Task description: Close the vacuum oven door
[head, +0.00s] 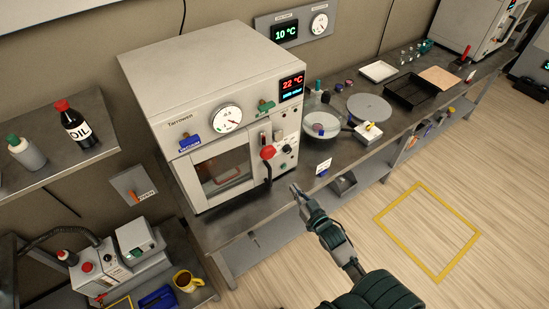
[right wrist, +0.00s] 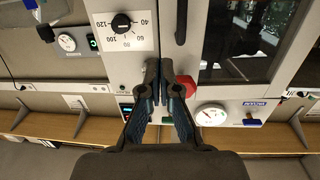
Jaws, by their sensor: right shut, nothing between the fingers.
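The vacuum oven (head: 215,100) is a big light-grey box on the bench, with a gauge and a red display on its front. Its door (head: 222,170) has a window and looks flush or nearly flush with the front; I cannot tell whether a small gap remains. A black handle (head: 268,171) hangs at the door's right side below a red knob (head: 268,152). My right gripper (head: 297,190) is shut and empty, in front of the oven's lower right. In the right wrist view its fingertips (right wrist: 163,68) point at the oven front, near the red knob (right wrist: 186,86) and handle (right wrist: 180,22).
A bench (head: 240,218) carries the oven. To its right stand a glass bowl (head: 322,125), a grey disc (head: 370,108) and a black tray (head: 410,92). A shelf with an oil bottle (head: 74,125) is at the left. The floor beyond the bench is clear, with a yellow outline (head: 428,231).

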